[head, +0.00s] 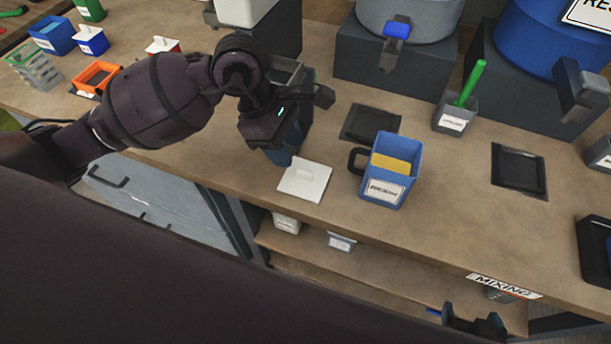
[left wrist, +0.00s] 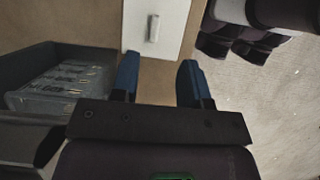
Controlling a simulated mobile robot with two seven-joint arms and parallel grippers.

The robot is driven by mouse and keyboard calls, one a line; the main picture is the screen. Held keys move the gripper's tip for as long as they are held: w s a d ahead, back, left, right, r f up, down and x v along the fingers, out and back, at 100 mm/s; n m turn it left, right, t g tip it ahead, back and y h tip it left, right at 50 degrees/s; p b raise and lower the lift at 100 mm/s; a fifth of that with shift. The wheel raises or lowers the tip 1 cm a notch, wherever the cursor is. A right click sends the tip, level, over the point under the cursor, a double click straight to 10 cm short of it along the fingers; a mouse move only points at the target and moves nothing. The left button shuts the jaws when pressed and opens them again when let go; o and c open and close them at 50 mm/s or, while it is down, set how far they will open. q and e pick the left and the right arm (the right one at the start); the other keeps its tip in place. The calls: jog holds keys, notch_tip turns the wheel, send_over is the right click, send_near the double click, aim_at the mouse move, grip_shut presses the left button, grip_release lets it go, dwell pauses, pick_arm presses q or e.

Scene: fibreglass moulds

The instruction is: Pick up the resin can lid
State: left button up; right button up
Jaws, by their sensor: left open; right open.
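The resin can lid (head: 305,180) is a flat white square with a small raised handle, lying on the bench near its front edge. It also shows at the top of the left wrist view (left wrist: 172,22), its handle upright between the lines of my fingers. My left gripper (head: 284,150) is open and empty, just behind and left of the lid in the head view; its blue fingertips also show in the left wrist view (left wrist: 158,75), short of the handle. The blue resin can (head: 387,190) stands uncovered right of the lid, with yellow inside. My right gripper (head: 472,322) is open, low at the bottom edge.
A grey bin (head: 290,72) stands behind my left gripper; the left wrist view shows a grey container (left wrist: 60,80) beside my fingers. Bench between can and right mat (head: 519,170) is clear.

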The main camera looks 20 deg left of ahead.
aim_at(305, 170)
pick_arm(q)
jog(key=shift+w+x, duration=0.2)
jog(key=shift+x, duration=1.65)
jog(key=shift+w+x, duration=0.15)
jog(key=shift+x, duration=1.65)
jog(key=shift+d, duration=0.15)
jog(key=shift+r, duration=0.1)
grip_shut()
